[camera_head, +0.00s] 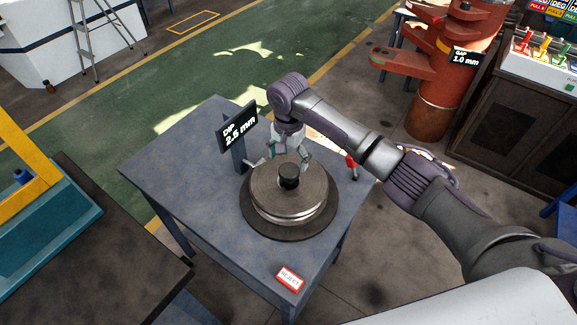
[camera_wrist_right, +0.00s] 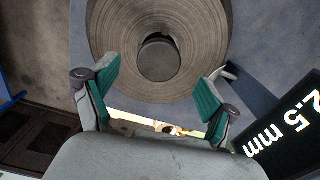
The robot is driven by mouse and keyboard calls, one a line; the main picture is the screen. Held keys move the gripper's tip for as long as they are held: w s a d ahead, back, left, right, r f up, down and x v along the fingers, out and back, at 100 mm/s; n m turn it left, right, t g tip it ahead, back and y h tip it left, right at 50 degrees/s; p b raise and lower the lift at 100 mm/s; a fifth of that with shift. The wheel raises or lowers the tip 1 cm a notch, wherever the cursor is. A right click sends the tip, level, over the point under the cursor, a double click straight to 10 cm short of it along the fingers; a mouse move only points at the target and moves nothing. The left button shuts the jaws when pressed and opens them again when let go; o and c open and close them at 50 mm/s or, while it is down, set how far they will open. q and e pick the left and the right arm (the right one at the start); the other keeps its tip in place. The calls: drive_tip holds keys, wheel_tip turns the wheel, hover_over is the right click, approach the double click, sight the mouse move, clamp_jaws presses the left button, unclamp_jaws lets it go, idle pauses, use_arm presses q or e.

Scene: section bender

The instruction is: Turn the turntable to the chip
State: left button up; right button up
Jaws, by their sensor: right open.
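The turntable (camera_head: 262,226) stands on a blue-grey table, with a round grooved metal disc (camera_head: 308,192) on it and a black hub (camera_head: 289,178) in the middle. The disc (camera_wrist_right: 195,25) and hub (camera_wrist_right: 158,58) also show in the right wrist view. I cannot make out a chip on the disc. My right gripper (camera_head: 291,158) is open and empty above the disc's far side. In the wrist view its green-padded fingers (camera_wrist_right: 162,72) are spread wide, with the hub between them in the picture. My left gripper is not in view.
A black sign (camera_head: 237,129) reading "DIP 2.5 mm" stands behind the turntable, with a pale pointer (camera_head: 256,163) beside the disc. A red-handled part (camera_head: 351,165) is right of it. A red-and-white "REJECT" label (camera_head: 289,278) lies near the table's front corner. The table's left part is clear.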

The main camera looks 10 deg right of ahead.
wheel_tip(320, 180, up, 8)
drive_tip(key=shift+f, duration=0.2)
drive_tip(key=shift+f, duration=0.15)
